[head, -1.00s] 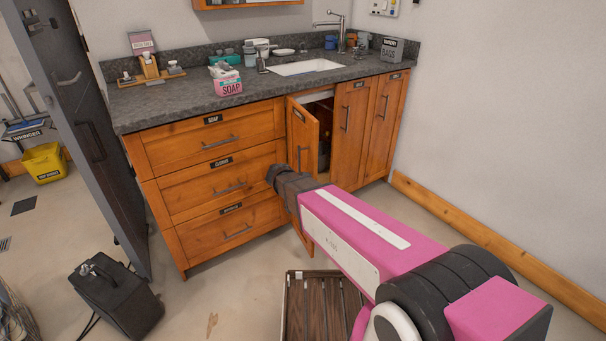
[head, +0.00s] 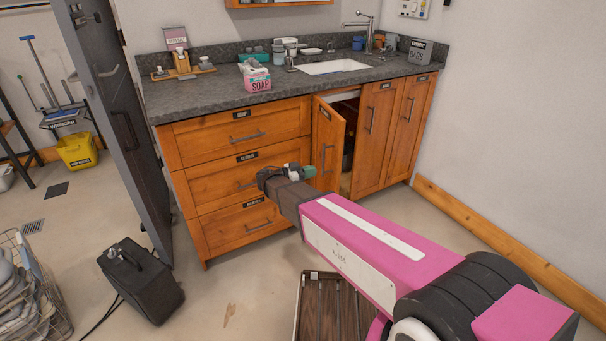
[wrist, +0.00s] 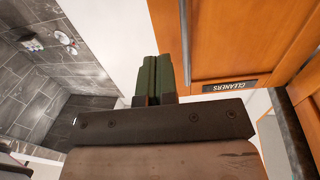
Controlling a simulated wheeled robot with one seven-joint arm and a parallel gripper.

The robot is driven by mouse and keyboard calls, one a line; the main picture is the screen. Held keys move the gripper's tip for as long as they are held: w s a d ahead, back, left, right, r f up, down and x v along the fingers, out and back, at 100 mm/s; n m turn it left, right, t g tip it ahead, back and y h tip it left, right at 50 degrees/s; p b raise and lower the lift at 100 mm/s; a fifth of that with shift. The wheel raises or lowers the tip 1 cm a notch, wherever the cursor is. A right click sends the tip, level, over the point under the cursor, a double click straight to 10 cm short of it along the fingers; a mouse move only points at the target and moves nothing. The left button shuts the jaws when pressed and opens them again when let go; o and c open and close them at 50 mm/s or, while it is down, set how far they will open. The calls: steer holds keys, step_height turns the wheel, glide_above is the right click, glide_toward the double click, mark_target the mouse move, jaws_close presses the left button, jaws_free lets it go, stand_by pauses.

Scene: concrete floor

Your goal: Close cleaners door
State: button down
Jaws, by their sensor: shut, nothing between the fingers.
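The cleaners door (head: 327,148) is an orange wooden cabinet door below the sink, standing partly open with the dark cupboard inside showing to its right. Its upside-down "CLEANERS" label shows in the wrist view on the door (wrist: 215,40). My gripper (head: 308,172) is at the lower left of the door, in front of the drawers, with its green fingers towards the door. In the wrist view my gripper (wrist: 157,75) has its fingers shut together and empty, beside the door's face. I cannot tell whether they touch it. My wrist hides some of the lower door area.
Drawers (head: 245,175) with handles are left of the door, and closed doors (head: 375,135) are on its right. A slatted wooden crate (head: 335,305) lies on the floor in front. A black case (head: 140,285) and wire basket (head: 30,290) stand at left.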

mark_target(336, 166)
steer(key=x, duration=0.8)
steer(key=shift+d, duration=0.15)
steer(key=shift+d, duration=0.15)
